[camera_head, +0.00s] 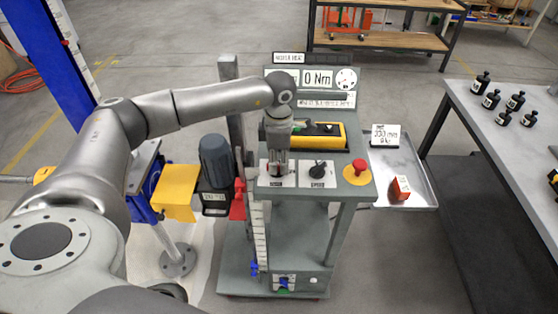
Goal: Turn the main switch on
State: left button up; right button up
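The grey control stand is at the middle, its top panel (345,190) facing up. My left gripper (277,170) points straight down over the panel's left white label plate (275,184), whose small print I cannot read surely. The fingertips cover whatever switch is on that plate, so its position is hidden. I cannot tell whether the fingers are open or shut on it. To the right are a black knob (319,171) on its own white plate and a red mushroom button (358,167) on a yellow base. My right gripper is not in view.
A yellow-and-black box (328,135) lies just behind the fingers, below a display reading 0 Nm (318,78). A blue post (55,60) stands left.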

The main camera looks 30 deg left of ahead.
pick_arm(q)
grip_shut()
jog(key=n+b, duration=0.2)
jog(key=n, duration=0.1)
jog(key=shift+w+a+f, duration=0.1)
jog(key=shift+f, duration=0.05)
jog(key=n+b, duration=0.2)
jog(key=n, duration=0.3)
jog(key=shift+a+b, duration=0.1)
jog(key=shift+b, duration=0.2)
jog(key=n+b, duration=0.1)
jog(key=n, duration=0.4)
jog(key=shift+a+b, duration=0.15)
jog(key=shift+b, duration=0.15)
jog(key=n, duration=0.4)
jog(key=shift+a+r+n+b, duration=0.1)
jog(key=shift+r+n+b, duration=0.1)
jog(key=shift+n+b, duration=0.15)
jog(key=shift+n, duration=0.25)
jog(key=shift+w, duration=0.1)
